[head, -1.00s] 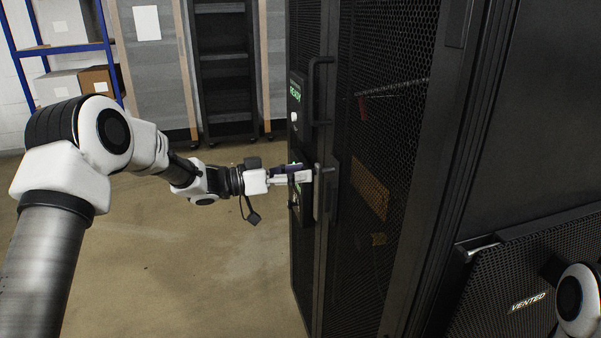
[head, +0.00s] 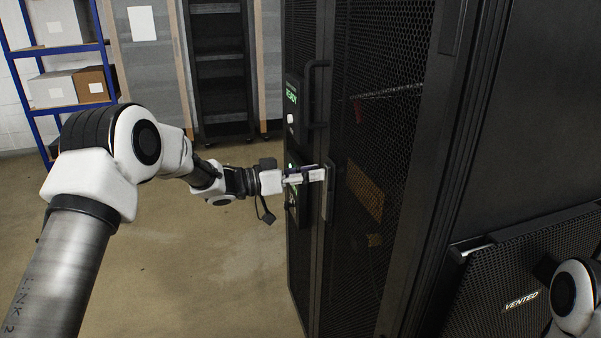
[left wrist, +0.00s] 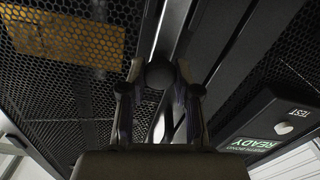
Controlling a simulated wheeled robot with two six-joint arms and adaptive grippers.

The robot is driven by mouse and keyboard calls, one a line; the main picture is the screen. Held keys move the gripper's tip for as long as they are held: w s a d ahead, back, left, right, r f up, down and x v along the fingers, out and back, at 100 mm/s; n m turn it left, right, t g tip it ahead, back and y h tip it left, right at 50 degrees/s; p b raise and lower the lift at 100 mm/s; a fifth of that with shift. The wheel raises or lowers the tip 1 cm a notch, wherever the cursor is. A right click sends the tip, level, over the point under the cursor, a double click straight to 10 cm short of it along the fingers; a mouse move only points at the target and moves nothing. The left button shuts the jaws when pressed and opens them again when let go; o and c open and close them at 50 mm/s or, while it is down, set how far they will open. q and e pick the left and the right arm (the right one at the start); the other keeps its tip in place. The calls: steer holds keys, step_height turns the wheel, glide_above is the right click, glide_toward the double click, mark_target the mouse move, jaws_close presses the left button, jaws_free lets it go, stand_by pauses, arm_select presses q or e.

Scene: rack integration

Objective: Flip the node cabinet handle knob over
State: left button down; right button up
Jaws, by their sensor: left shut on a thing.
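The node cabinet (head: 385,130) is a tall black rack with a mesh door. Its handle (head: 329,205) is a narrow metal plate on the door edge, partly covered by my gripper. In the left wrist view a dark round knob (left wrist: 159,75) sits between the fingertips. My left gripper (head: 322,174) is at the upper part of the handle and is shut on the knob. In the left wrist view the gripper (left wrist: 160,82) has a finger on each side of it. My right gripper is not in view; only part of my right arm shows at the lower right.
A panel with a green READY sign (head: 291,97) and a white button is left of the door. A dark bar handle (head: 312,95) is above my gripper. A box marked VENTED (head: 525,280) is at lower right. Floor (head: 200,270) at left is clear.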

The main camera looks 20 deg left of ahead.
arm_select(q)
steer(key=shift+r, duration=0.1)
steer(key=c, duration=0.9)
jaws_free()
steer(key=shift+d, duration=0.1)
steer(key=shift+o, duration=0.5)
steer(key=shift+w+d, duration=0.2)
steer(key=v, duration=1.2)
